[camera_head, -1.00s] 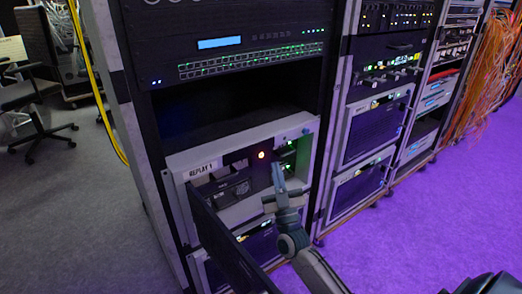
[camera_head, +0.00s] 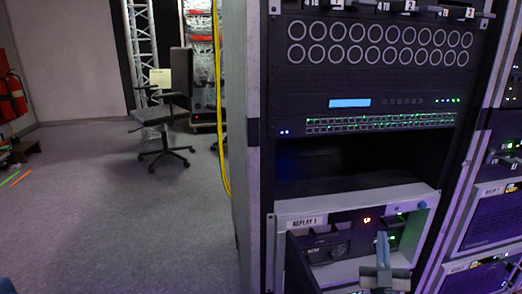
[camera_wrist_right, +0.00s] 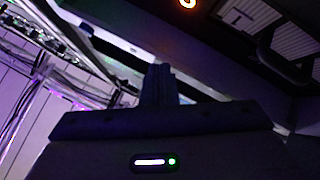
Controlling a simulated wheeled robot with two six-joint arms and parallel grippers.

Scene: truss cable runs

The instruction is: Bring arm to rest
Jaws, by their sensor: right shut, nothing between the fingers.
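My right gripper (camera_head: 383,244) shows at the bottom of the head view, with its fingers together and nothing between them. It is in front of the right part of the open unit labelled REPLAY 1 (camera_head: 306,221), just below and right of a glowing orange light (camera_head: 367,220). I cannot tell whether it touches the unit. In the right wrist view the closed fingers (camera_wrist_right: 158,84) point up from the dark gripper body. My left gripper is in no view.
A dark front panel (camera_head: 299,268) hangs open at the unit's left. The rack (camera_head: 253,190) has an empty bay (camera_head: 340,160) above the unit. More racks (camera_head: 490,215) stand at right. A yellow cable (camera_head: 219,120) hangs at its left side. A chair (camera_head: 163,115) stands on open grey floor (camera_head: 120,220).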

